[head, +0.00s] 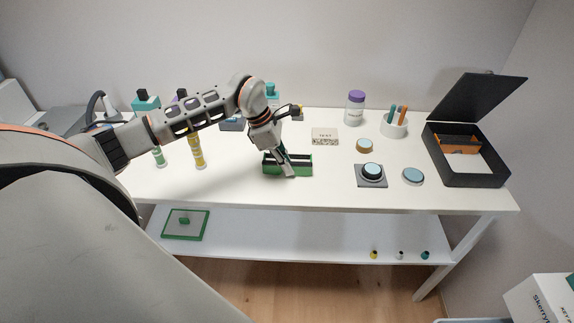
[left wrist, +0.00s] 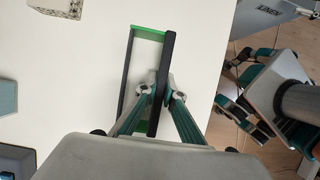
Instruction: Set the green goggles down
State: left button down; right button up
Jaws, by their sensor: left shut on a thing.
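The green goggles (head: 301,172) are at the tabletop near the middle of the table, a green frame with a dark bar along it. My left gripper (head: 287,170) reaches down onto them and is shut on them. In the left wrist view the goggles (left wrist: 127,70) stand lengthwise between the fingertips (left wrist: 160,92), with the dark bar in the grip. I cannot tell whether their underside touches the table. What looks like my right gripper (left wrist: 240,85) shows beyond the table edge in the left wrist view; its jaw state is unclear.
The white table (head: 235,185) has free room in front of and left of the goggles. A speckled block (head: 325,136), a button on a dark base (head: 371,175), round discs (head: 413,176) and an open black box (head: 466,165) stand to the right. A yellow tube (head: 198,152) stands left.

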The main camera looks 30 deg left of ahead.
pick_arm(q)
jog(key=c, duration=2.6)
grip_release()
jog(key=shift+f, duration=0.15)
jog(key=o, duration=0.4)
jog(key=shift+o, duration=0.2)
